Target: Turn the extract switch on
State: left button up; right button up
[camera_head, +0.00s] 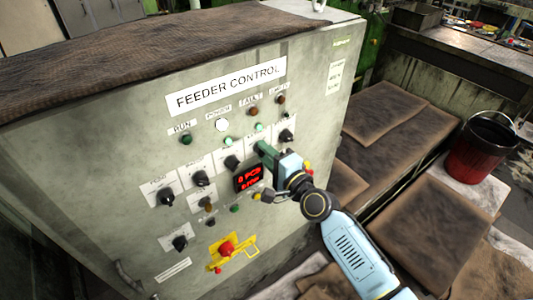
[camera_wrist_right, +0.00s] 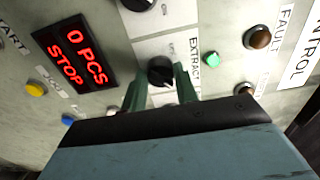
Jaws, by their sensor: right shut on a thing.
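The extract switch (camera_wrist_right: 160,70) is a black rotary knob on a white plate, beside the label EXTRACT in the right wrist view. My right gripper (camera_wrist_right: 160,84) has its two green fingers on either side of this knob and is shut on it. In the head view my right gripper (camera_head: 263,149) reaches the panel from the lower right, and its fingers hide the switch. The grey FEEDER CONTROL panel (camera_head: 110,150) holds the switch. A small green lamp (camera_wrist_right: 212,60) sits next to the EXTRACT label. My left gripper is not in view.
The red display (camera_head: 248,178) reads 0 PCS and, in the wrist view, STOP. Other black knobs (camera_head: 200,178) sit close by. A red emergency stop (camera_head: 226,249) is lower down. A red bucket (camera_head: 475,155) and brown mats (camera_head: 430,220) lie to the right.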

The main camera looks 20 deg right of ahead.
dwell(0.4)
jog(key=o, duration=1)
jog(key=shift+b+v, duration=0.7)
jog(key=shift+v, duration=6)
